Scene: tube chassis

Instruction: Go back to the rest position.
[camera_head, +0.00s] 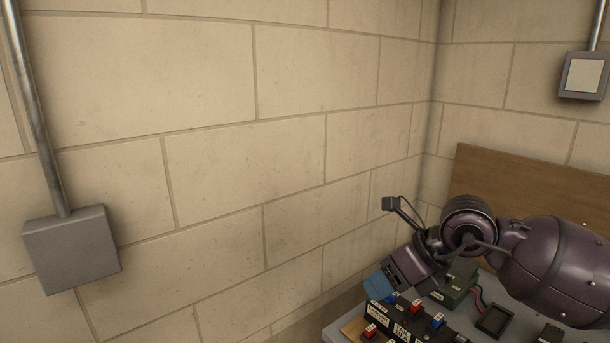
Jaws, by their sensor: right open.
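My right arm comes in from the right, over the bench. Its purple gripper (380,285), with blue fingertips, points down and left and is open. It is above the far left part of the bench, close over a black labelled box with small red and blue parts (386,317). I cannot tell whether the fingertips touch anything. Nothing shows held in it. My left gripper is not in view.
A green box (456,292) and a dark square tray (495,319) lie on the grey bench (336,332) beneath my right arm. A wooden board (530,190) stands behind. Block walls (200,100) carry grey boxes (72,249) with pipes.

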